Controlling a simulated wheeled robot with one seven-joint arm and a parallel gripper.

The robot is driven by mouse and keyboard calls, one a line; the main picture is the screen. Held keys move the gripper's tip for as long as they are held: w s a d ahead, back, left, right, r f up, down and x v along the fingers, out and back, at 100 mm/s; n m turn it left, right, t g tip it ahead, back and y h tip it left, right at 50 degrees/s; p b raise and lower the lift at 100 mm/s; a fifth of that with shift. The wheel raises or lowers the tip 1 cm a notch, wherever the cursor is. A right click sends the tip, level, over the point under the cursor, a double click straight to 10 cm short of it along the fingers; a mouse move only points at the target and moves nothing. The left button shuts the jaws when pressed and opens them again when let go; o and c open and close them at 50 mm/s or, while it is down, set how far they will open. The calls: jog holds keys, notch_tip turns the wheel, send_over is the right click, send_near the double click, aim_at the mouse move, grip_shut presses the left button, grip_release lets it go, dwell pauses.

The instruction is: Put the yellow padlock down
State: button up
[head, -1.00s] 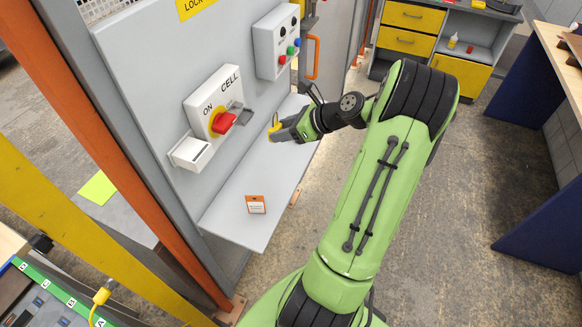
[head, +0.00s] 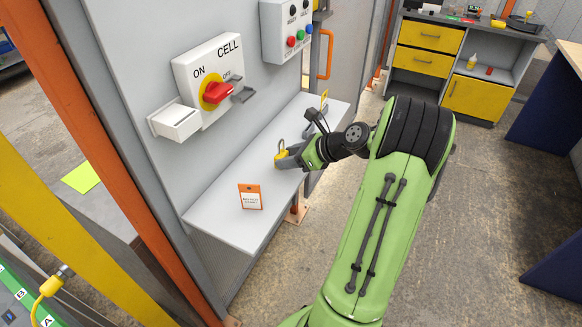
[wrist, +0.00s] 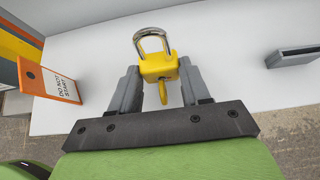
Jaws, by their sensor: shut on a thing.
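The yellow padlock (wrist: 158,66) with a silver shackle is between the fingers of my gripper (wrist: 160,84) in the wrist view. The shackle points away from the gripper, and a yellow key-like piece hangs from the body on the near side. In the head view the padlock (head: 281,156) is upright, low over the grey shelf (head: 222,221). I cannot tell whether its base touches the shelf. My gripper (head: 283,158) reaches it from the right and is shut on it.
An orange-edged tag (head: 250,197) stands on the shelf nearer the front. A red and yellow rotary switch (head: 214,94) and a white open box (head: 176,121) are on the panel above. A grey bracket (wrist: 292,57) lies right of the padlock in the wrist view.

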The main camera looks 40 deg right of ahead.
jog(key=shift+f, duration=0.95)
jog(key=shift+f, duration=0.1)
jog(key=o, duration=1.1)
jog(key=shift+c, duration=0.2)
